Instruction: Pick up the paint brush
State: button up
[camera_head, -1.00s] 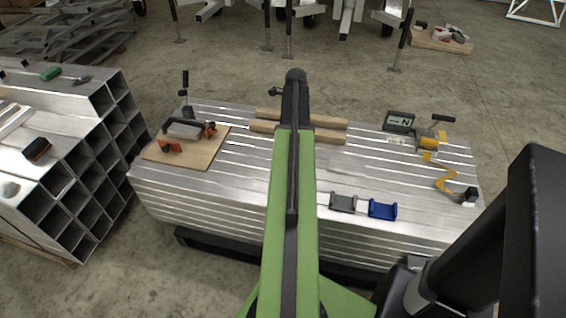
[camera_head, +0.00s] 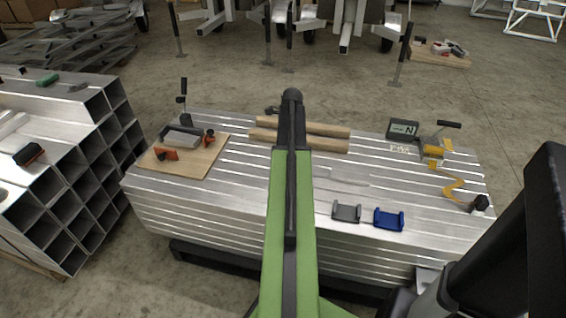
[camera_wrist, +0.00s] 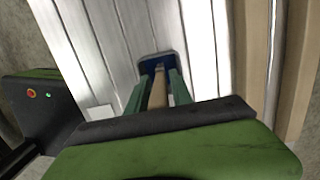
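In the wrist view, my gripper (camera_wrist: 160,84) points at the ribbed aluminium surface, with its two green fingers apart. A narrow tan stick (camera_wrist: 158,93) shows between the fingers. It may be the paint brush's handle, but I cannot tell for sure or see whether the fingers press on it. A dark blue shape (camera_wrist: 160,60) shows at the fingertips; I cannot tell what it belongs to. In the head view, my green arm reaches over the aluminium stack and hides the gripper. I cannot clearly identify a paint brush there.
Wooden strips (camera_head: 325,129) lie beyond my arm, on the aluminium stack (camera_head: 245,205). A grey bracket (camera_head: 346,212) and a blue bracket (camera_head: 388,220) lie near its front edge. A board with clamps (camera_head: 210,160) is left; a meter (camera_head: 403,129) and a yellow-handled tool (camera_head: 433,150) are right.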

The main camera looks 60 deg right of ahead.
grip_shut()
jog(key=shift+r+p, duration=0.5)
jog(key=shift+r, duration=0.05)
notch_tip(320, 180, up, 4)
jog(key=p, duration=0.4)
jog(key=shift+s+r, duration=0.15)
jog(key=s+d+r+p, duration=0.1)
jog(key=s+r+p, duration=0.1)
jog(key=s, duration=0.3)
jog(key=s+d+r+p, duration=0.2)
jog(key=s+r+p, duration=0.1)
jog(key=s, duration=0.3)
jog(key=shift+d+r+p, duration=0.25)
jog(key=shift+r+p, duration=0.05)
jog(key=shift+p, duration=0.15)
jog(key=shift+s, duration=0.1)
